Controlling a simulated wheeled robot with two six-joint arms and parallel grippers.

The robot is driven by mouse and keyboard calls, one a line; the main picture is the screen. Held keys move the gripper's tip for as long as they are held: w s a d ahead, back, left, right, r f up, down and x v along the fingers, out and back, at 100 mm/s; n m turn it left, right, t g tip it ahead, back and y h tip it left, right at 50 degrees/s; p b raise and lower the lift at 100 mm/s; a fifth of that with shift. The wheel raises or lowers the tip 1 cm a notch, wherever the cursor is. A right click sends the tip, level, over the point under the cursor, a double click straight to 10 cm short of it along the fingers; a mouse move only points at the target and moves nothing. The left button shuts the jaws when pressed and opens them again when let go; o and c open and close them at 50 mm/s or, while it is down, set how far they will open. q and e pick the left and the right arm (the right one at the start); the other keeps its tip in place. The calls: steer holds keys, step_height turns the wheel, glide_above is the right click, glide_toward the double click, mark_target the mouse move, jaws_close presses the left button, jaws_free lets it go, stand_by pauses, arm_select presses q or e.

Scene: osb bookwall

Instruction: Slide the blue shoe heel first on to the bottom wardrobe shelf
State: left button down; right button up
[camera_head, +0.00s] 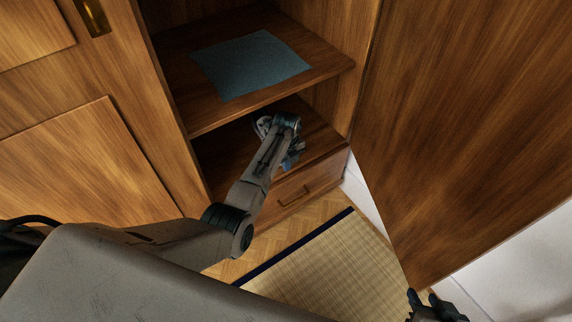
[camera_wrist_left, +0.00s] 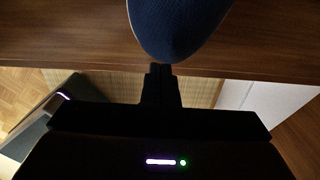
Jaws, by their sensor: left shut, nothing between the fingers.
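The blue shoe (camera_wrist_left: 178,25) lies on the bottom wardrobe shelf (camera_head: 228,155), near its front edge. In the left wrist view its rounded end points at my left gripper (camera_wrist_left: 161,70). The gripper's fingers are shut and empty, with their tips right at that end; I cannot tell whether they touch it. In the head view my left gripper (camera_head: 291,153) is inside the lower compartment, and my wrist hides most of the shoe. My right gripper (camera_head: 428,297) is at the bottom right, away from the shelf, with its fingers apart.
A blue-grey cloth (camera_head: 250,64) lies on the shelf above, close over my left arm. A drawer (camera_head: 300,188) is below the bottom shelf. An open wardrobe door (camera_head: 460,130) stands at the right. A tatami mat (camera_head: 325,275) covers the floor in front.

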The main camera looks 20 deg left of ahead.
arm_select(q)
steer(key=shift+w+a, duration=0.15)
steer(key=shift+a, duration=0.05)
steer(key=shift+w+a+r, duration=0.1)
steer(key=shift+w+a, duration=0.1)
steer(key=w+a, duration=0.2)
steer(key=a, duration=0.1)
steer(key=shift+w, duration=0.2)
steer(key=shift+w+a, duration=0.3)
steer(key=shift+a, duration=0.1)
